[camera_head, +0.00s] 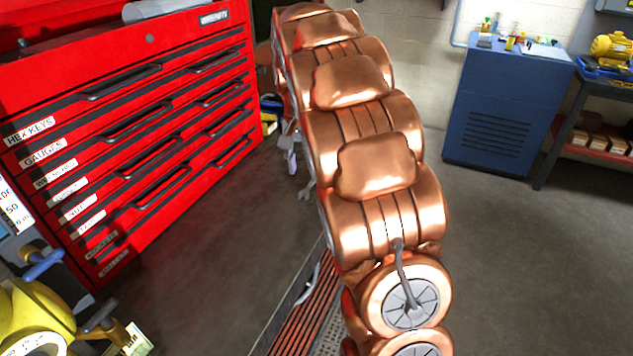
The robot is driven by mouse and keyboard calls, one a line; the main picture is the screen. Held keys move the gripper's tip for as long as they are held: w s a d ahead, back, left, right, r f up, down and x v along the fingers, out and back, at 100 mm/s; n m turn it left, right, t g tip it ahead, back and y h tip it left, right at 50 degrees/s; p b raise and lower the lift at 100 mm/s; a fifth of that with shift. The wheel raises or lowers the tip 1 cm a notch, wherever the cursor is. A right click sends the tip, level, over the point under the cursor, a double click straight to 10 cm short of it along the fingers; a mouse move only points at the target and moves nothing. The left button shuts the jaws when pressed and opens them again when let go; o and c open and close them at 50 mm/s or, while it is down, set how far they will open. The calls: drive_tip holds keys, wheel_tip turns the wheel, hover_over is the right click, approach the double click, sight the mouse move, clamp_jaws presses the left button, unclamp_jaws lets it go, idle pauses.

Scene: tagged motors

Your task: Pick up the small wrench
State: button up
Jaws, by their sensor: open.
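No small wrench can be made out for sure. A slim grey tool-like shape with a rounded upper end (402,268) shows against the lower part of a large copper-coloured segmented body. A small grey shape like a wrench end (306,190) shows low beside the left edge of that body, partly hidden by it. Pale metal pieces (291,160) show just above it, too small to identify. I cannot make out my gripper; the copper body covers the middle of the view.
A red tool chest (150,38) with labelled drawers fills the left. A yellow motor (30,320) is at the lower left, near a paper tag (138,341). A blue cabinet (505,105) stands at the back right beside a dark workbench (565,120). The floor (530,260) at right is clear.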

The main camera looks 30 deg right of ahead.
drive_tip(key=shift+m, duration=0.9)
drive_tip(key=w+d+f, duration=0.1)
drive_tip(key=w+d, duration=0.1)
drive_tip(key=w+d+f, duration=0.1)
drive_tip(key=w+d, duration=0.3)
drive_tip(key=d, duration=0.1)
drive_tip(key=shift+w+f, duration=0.2)
drive_tip(key=shift+f, duration=0.2)
drive_tip(key=shift+w+f, duration=0.1)
drive_tip(key=shift+f, duration=0.4)
drive_tip(key=shift+s+a+f+p, duration=0.15)
drive_tip(key=shift+f+p, duration=0.15)
drive_tip(key=shift+f, duration=0.3)
drive_tip(key=shift+s+f+p, duration=0.15)
drive_tip(key=shift+f+p, duration=0.1)
drive_tip(key=shift+f, duration=0.35)
wheel_tip(320, 180, down, 3)
drive_tip(key=shift+a+f+p, duration=0.1)
drive_tip(key=shift+p, duration=0.5)
drive_tip(key=shift+f, duration=0.4)
drive_tip(key=shift+w+d+f, duration=0.1)
drive_tip(key=shift+w+d, duration=0.1)
drive_tip(key=shift+d, duration=0.15)
drive_tip(key=c, duration=0.6)
clamp_jaws()
